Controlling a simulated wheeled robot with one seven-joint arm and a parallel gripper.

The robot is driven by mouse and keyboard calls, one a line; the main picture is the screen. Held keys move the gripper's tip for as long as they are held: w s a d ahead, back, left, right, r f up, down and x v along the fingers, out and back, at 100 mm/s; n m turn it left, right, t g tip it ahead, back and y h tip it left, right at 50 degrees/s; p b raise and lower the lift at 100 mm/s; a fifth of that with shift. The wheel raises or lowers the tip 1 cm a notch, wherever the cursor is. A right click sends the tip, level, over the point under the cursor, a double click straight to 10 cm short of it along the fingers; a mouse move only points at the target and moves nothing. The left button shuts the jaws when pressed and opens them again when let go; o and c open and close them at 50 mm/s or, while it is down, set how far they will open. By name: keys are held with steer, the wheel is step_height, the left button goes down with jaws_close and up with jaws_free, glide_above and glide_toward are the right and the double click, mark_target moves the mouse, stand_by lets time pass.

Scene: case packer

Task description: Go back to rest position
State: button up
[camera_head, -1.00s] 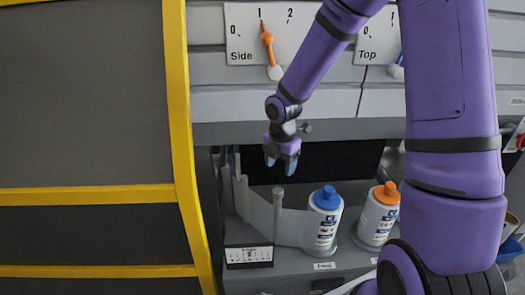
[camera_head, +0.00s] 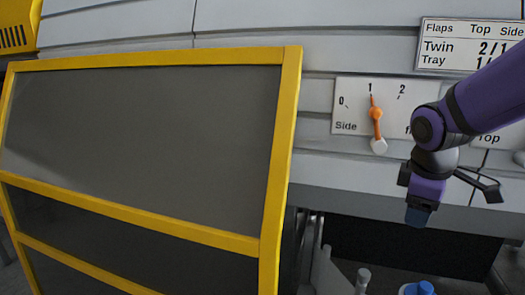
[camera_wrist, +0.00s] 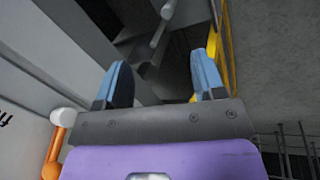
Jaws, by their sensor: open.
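My gripper (camera_head: 419,214) is at the right of the head view, in front of the grey panel and above the dark opening, pointing down. In the wrist view my gripper (camera_wrist: 163,85) shows two blue fingertips spread apart with nothing between them. To its left in the head view is the Side dial plate (camera_head: 349,96) with an orange lever (camera_head: 375,113) pointing at 1. The lever also shows at the left edge of the wrist view (camera_wrist: 52,155).
A yellow-framed guard door (camera_head: 276,165) with dark panes fills the left. A blue bottle cap (camera_head: 416,288) and a grey post (camera_head: 362,278) show at the bottom. A Flaps sign (camera_head: 470,46) hangs at upper right. The wrist view shows a grey rod (camera_wrist: 160,30) beyond the fingers.

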steer(key=s+r+m+t, duration=0.1)
steer(key=s+r+m, duration=0.3)
steer(key=s, duration=0.3)
steer(key=s+r+m+t+y, duration=0.1)
steer(key=s+r+m, duration=0.3)
steer(key=s+m, duration=0.3)
steer(key=shift+s+a+t+y, duration=0.15)
steer(key=shift+s+t+y, duration=0.1)
steer(key=shift+t+y, duration=0.05)
steer(key=shift+r, duration=0.1)
